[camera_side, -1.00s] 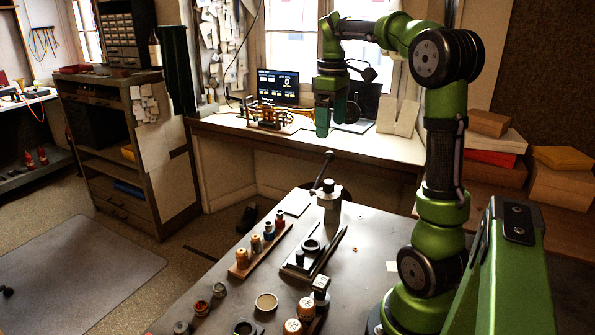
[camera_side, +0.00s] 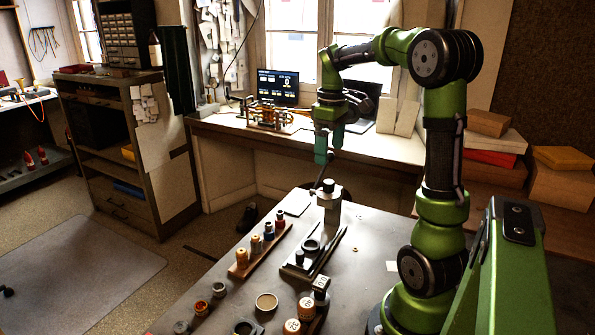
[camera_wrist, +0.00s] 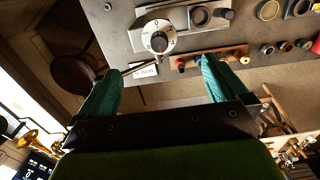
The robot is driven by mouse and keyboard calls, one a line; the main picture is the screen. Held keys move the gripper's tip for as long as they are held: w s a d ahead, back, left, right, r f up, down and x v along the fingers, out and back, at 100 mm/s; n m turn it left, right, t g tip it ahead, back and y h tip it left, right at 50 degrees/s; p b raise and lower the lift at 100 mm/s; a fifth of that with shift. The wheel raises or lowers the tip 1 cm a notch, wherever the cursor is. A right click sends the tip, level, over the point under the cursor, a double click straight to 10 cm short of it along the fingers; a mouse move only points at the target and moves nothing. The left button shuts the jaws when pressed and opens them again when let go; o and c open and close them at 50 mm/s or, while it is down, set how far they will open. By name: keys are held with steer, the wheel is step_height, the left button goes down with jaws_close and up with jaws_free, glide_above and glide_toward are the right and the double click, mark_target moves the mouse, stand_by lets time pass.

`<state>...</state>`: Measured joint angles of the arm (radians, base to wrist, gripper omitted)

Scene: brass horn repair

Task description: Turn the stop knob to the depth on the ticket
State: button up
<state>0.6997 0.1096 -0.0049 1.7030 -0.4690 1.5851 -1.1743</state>
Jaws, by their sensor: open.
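The stop knob (camera_wrist: 158,44) shows in the wrist view as a white numbered dial with a black centre; its setting is too small to read surely. In the side view, the dark-topped knob (camera_side: 328,186) sits on the grey press post at the bench's far end. A small white card (camera_wrist: 145,70), perhaps the ticket, lies beside the press; its writing is not legible. My gripper (camera_side: 328,154) is open and empty, above and apart from the knob. In the wrist view, the two teal fingers of my gripper (camera_wrist: 158,66) stand wide either side of the dial's line.
A lever (camera_side: 322,178) rises beside the press, partly hidden by my gripper. A wooden rack (camera_side: 250,257) of several coloured spools stands left of the press base (camera_side: 303,262).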

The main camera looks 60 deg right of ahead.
step_height(320, 180, up, 9)
steer(key=s+a+f+m+t, duration=0.1)
steer(key=a+f+t, duration=0.1)
steer(key=a, duration=0.7)
steer(key=s+a+f+m+t+y, duration=0.1)
steer(key=a+f, duration=0.3)
steer(key=a, duration=0.5)
steer(key=s+a+f+m+t+y, duration=0.1)
steer(key=s+a+f+m+t, duration=0.1)
steer(key=a, duration=0.7)
steer(key=shift+s+f+t, duration=0.25)
steer(key=shift+f+t, duration=0.2)
steer(key=shift+t, duration=0.65)
